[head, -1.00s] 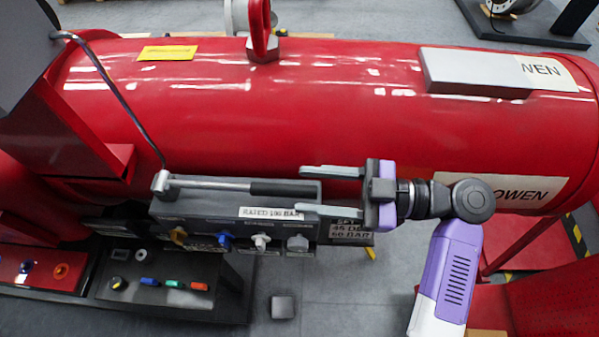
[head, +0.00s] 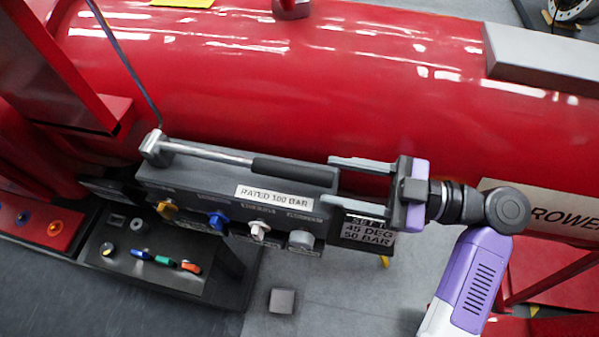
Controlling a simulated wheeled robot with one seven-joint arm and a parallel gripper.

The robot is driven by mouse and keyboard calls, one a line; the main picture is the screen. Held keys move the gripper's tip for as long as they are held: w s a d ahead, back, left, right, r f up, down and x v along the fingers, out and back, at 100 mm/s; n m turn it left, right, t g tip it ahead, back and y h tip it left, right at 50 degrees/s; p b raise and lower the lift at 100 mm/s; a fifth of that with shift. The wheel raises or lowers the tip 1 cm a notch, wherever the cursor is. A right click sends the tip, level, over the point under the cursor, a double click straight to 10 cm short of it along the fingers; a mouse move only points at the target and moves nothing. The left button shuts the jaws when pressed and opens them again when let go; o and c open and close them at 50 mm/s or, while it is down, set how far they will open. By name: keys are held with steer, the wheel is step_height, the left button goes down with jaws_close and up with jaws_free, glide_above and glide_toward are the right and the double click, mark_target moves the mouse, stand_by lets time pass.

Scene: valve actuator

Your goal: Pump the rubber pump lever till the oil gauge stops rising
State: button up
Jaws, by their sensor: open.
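The pump lever (head: 294,170) lies almost flat along the top of the dark valve box (head: 190,183). Its metal rod runs from a pivot at the left to a black rubber grip at the right. My gripper (head: 335,180) is at the right end of the grip. Its two fingers are apart and point left, one above and one below the grip's end in the picture. I cannot tell whether either finger touches the grip. I cannot make out an oil gauge.
A large red cylinder (head: 380,80) fills the space behind the box. Yellow, blue, white and grey knobs line the box front, with a pressure sign (head: 367,230) at its right. A lower dark panel (head: 160,285) with coloured switches stands at the front left.

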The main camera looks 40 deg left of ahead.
mark_target(296, 173)
steer(key=p+x, duration=0.2)
steer(key=x, duration=0.4)
steer(key=shift+s+a+r, duration=0.15)
steer(key=shift+s+a, duration=0.05)
steer(key=shift+a, duration=0.1)
steer(key=shift+s+a+p, duration=0.2)
steer(key=shift+a+p, duration=0.15)
steer(key=shift+c, duration=0.3)
jaws_close()
stand_by(0.6)
